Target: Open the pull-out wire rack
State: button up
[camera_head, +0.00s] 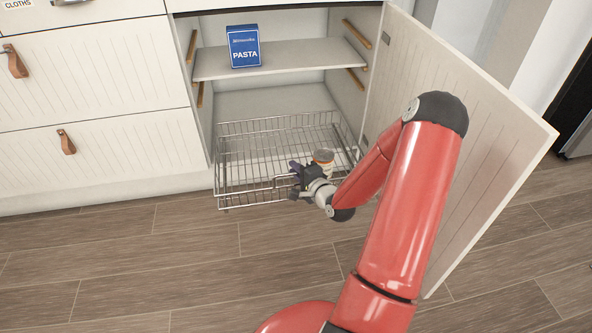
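The pull-out wire rack (240,183) is a silver wire basket low in the open cabinet. Its front part sticks out past the cabinet front, over the floor. My gripper (288,181) is at the rack's front, right of its middle, with its dark fingers beside the front wire handle. The fingers are small and overlap the wires, so I cannot tell whether they are shut on the handle. A pale cup or can (324,157) with a grey top shows in the rack behind my gripper, partly hidden.
A blue pasta box (244,47) stands on the cabinet shelf (290,62) above the rack. The cabinet door (490,150) stands open at the right, behind my red arm. Closed drawers (95,150) with leather pulls are at the left. The wooden floor (190,255) in front is clear.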

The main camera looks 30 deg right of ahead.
jog(key=shift+o, duration=1.3)
jog(key=a+p+v, duration=0.1)
jog(key=v, duration=0.6)
jog(key=shift+s+d, duration=0.4)
jog(key=shift+d, duration=0.1)
